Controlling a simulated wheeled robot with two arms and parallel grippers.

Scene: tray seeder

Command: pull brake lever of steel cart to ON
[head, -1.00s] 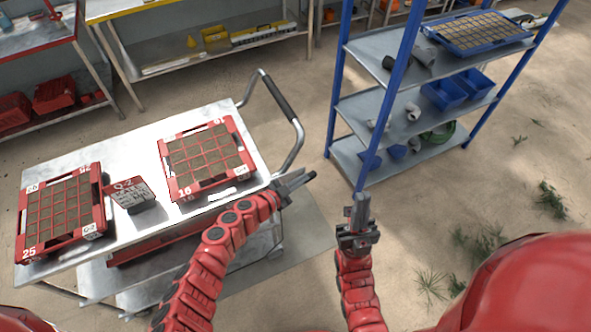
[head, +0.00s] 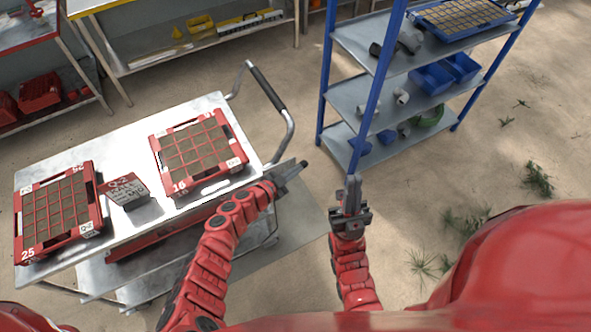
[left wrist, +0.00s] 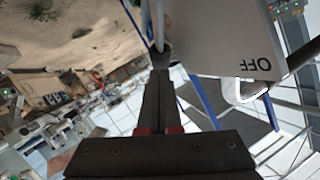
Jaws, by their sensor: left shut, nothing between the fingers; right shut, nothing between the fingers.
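The steel cart (head: 135,222) stands at the left with its curved push handle (head: 291,128) at the right end. My left gripper (head: 296,169) is shut and empty just right of the cart's near right corner, below the handle. In the left wrist view, a pale panel (left wrist: 225,40) with the word OFF lies right of my left fingertips (left wrist: 157,75). A thin grey rod (left wrist: 158,25) with a dark end, possibly the brake lever, overlaps the fingertips; I cannot tell whether they touch. My right gripper (head: 352,185) is shut and empty, pointing up, away from the cart.
Two red trays of dark cells, one left (head: 90,222) and one right (head: 240,160), lie on the cart with a small Q-2 sign (head: 124,189) between them. A blue-posted shelf (head: 365,125) stands behind my right gripper. Sandy floor (head: 470,165) is open at right.

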